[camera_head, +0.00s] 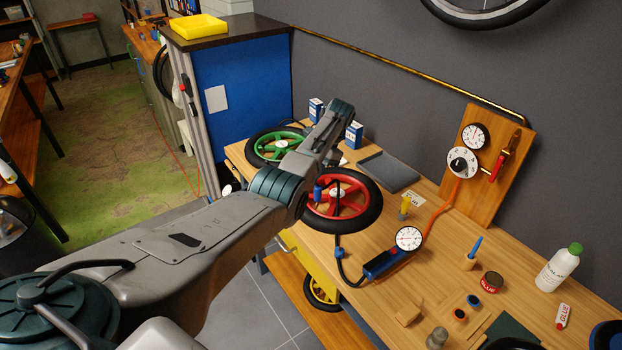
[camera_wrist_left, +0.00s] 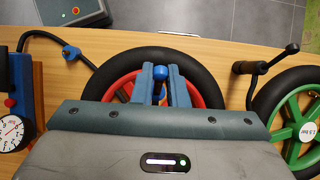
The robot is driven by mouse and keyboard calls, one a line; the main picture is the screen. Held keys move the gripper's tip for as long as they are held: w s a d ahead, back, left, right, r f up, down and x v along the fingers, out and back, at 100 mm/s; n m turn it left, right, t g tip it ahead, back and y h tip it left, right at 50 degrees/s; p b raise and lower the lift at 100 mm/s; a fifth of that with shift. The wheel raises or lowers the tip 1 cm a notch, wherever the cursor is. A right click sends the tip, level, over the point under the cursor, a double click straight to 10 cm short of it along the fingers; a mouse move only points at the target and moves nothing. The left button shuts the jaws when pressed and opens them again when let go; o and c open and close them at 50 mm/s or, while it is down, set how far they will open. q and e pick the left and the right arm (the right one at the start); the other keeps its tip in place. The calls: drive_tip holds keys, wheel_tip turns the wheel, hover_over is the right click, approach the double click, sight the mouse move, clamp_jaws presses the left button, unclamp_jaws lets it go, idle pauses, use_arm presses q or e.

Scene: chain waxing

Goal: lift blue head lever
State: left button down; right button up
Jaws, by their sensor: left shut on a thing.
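A small blue knob, the blue head lever (camera_wrist_left: 161,72), is between the two fingers of my left gripper (camera_wrist_left: 162,86) in the left wrist view. The gripper is shut on it, above the red-rimmed wheel. A small blue piece also shows over that wheel in the head view (camera_head: 318,193). Most of the lever and what lies under it are hidden by the gripper. The red wheel (camera_head: 369,214) lies flat on the bench. A second blue fitting on the black hose shows apart from the gripper (camera_wrist_left: 71,53). My right gripper is not in view.
A green wheel (camera_head: 268,148) lies behind to the left. A glue bottle (camera_head: 558,269), jars and small tools crowd the right of the bench (camera_head: 420,285).

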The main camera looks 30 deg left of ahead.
use_arm(q)
drive_tip(key=shift+w+d+g+b, duration=0.1)
drive_tip(key=shift+g+b, duration=0.25)
drive_tip(key=shift+g, duration=0.05)
idle(0.4)
drive_tip(key=c, duration=1.5)
unclamp_jaws()
drive_tip(key=shift+r, duration=0.15)
